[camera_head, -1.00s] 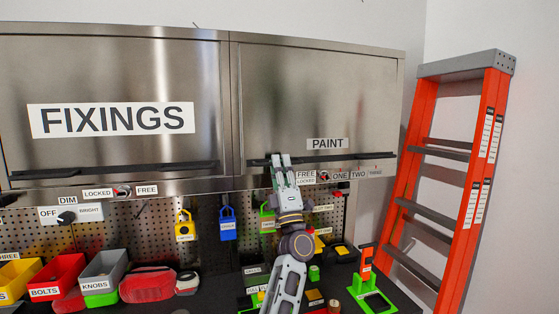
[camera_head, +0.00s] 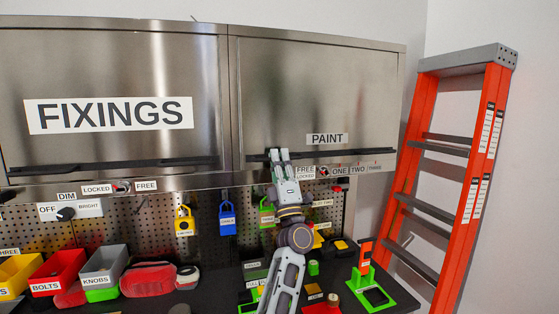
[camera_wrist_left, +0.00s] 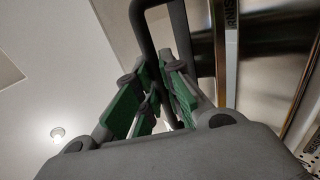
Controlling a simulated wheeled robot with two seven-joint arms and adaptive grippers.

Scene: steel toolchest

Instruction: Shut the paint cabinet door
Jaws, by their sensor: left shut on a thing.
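The paint cabinet door (camera_head: 320,100) is the right-hand steel door, labelled PAINT. It hangs down and looks nearly flush with its frame in the head view; I cannot tell whether a small gap is left at its bottom edge. Its black bar handle (camera_head: 350,152) runs along the lower edge. My left gripper (camera_head: 278,155) is at the handle's left end, shut on it. In the left wrist view, the dark handle (camera_wrist_left: 148,45) passes between the green finger pads of the left gripper (camera_wrist_left: 155,95). My right gripper does not show.
The closed-looking FIXINGS door (camera_head: 110,75) is on the left. Below are a pegboard with padlocks (camera_head: 227,220), bins (camera_head: 100,272) and bench items. An orange ladder (camera_head: 480,160) stands to the right. A lettered strip (camera_wrist_left: 232,40) shows beside steel in the left wrist view.

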